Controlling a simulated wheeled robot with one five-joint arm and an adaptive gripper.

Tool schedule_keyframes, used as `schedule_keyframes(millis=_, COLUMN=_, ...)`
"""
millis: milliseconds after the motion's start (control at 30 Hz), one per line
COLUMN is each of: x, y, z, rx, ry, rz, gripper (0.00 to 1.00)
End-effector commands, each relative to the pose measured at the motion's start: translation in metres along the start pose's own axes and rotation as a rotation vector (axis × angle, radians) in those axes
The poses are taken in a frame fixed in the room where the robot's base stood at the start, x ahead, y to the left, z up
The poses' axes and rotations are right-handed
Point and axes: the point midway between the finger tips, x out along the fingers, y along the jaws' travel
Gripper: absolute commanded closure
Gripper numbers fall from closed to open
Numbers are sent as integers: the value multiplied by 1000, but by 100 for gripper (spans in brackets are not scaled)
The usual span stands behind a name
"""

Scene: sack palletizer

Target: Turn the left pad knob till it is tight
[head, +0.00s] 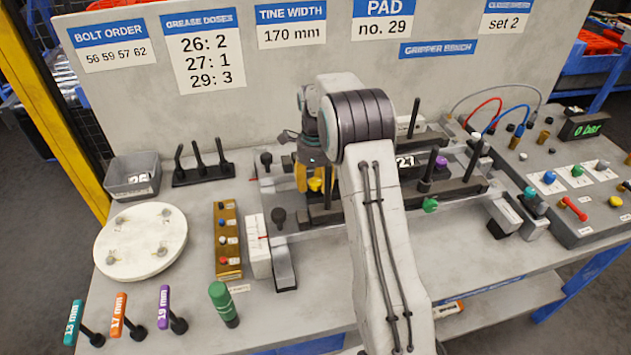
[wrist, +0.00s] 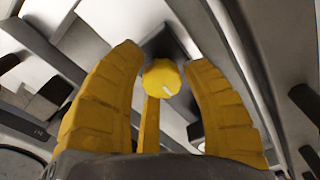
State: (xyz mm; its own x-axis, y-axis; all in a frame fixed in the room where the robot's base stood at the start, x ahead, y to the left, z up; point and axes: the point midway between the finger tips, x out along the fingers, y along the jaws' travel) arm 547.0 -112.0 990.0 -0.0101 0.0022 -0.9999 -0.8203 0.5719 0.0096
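A yellow pad knob (wrist: 162,78) with a white mark on its face shows between the fingers in the wrist view. In the head view the yellow knob (head: 315,184) is on the left part of the fixture, partly hidden by my gripper. My gripper (head: 308,180) is at the knob; its yellow fingers (wrist: 160,80) stand apart, one on each side. A small gap shows between each finger and the knob, so it looks open. A yellow strip shows below the knob. My arm hides the middle of the fixture.
A purple knob (head: 441,161) and a green knob (head: 430,204) are on the fixture's right side. Black upright handles (head: 278,216) stand close to my gripper. A round white plate (head: 140,241) lies at left. A control panel (head: 590,200) is at right.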

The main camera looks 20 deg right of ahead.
Motion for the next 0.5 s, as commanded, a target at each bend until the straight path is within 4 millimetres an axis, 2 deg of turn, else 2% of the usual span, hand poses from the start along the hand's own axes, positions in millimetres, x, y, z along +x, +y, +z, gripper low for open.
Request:
schedule_keyframes(millis=33, x=-1, y=-1, z=0, rx=0, ry=-1, rz=-3, gripper=52)
schedule_keyframes(millis=167, x=-2, y=-1, z=0, rx=-1, ry=-2, rz=-6, gripper=41)
schedule_keyframes(millis=500, x=-8, y=-2, z=1, rx=-1, ry=-4, rz=-10, gripper=41)
